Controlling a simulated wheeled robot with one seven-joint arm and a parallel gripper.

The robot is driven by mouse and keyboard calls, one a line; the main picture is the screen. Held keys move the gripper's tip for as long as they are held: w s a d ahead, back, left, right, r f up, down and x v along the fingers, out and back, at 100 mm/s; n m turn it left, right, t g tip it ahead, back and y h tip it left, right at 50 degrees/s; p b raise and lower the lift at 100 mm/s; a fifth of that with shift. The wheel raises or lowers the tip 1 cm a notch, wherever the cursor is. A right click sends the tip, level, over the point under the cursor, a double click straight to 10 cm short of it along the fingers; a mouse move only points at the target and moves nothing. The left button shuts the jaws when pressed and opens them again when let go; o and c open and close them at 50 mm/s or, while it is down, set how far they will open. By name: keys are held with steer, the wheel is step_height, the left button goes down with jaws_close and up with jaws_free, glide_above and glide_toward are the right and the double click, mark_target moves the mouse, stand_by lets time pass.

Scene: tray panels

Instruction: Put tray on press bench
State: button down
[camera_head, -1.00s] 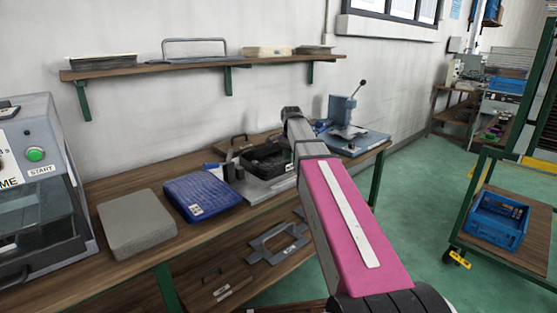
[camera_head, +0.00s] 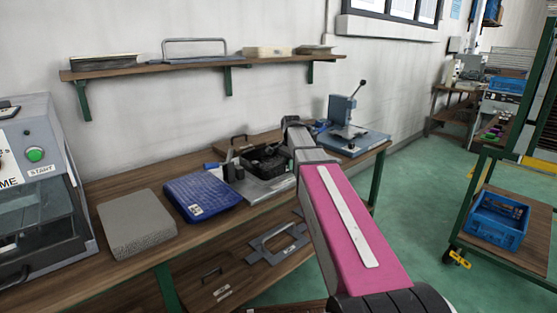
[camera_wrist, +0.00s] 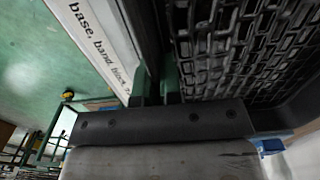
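The tray, black with a mesh floor (camera_head: 262,158), is on the bench, at or just above a light grey plate or holder (camera_head: 266,189). The head view cannot show whether it rests fully. In the wrist view the tray's mesh (camera_wrist: 235,45) fills the upper right. My gripper (camera_wrist: 157,82) has two green fingers, one each side of the tray's dark side wall, seemingly closed on it. In the head view my arm hides the fingertips. The press bench is not clearly identifiable; a blue-grey lever press (camera_head: 345,125) stands at the bench's far end.
On the bench (camera_head: 165,250) are a blue tray or case (camera_head: 200,193), a grey slab (camera_head: 137,222) and a machine with a green start button (camera_head: 35,154). A shelf (camera_head: 200,67) runs above. A cart with a blue crate (camera_head: 497,220) stands right; floor between is clear.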

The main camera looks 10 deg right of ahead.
steer(key=shift+r, duration=5.5)
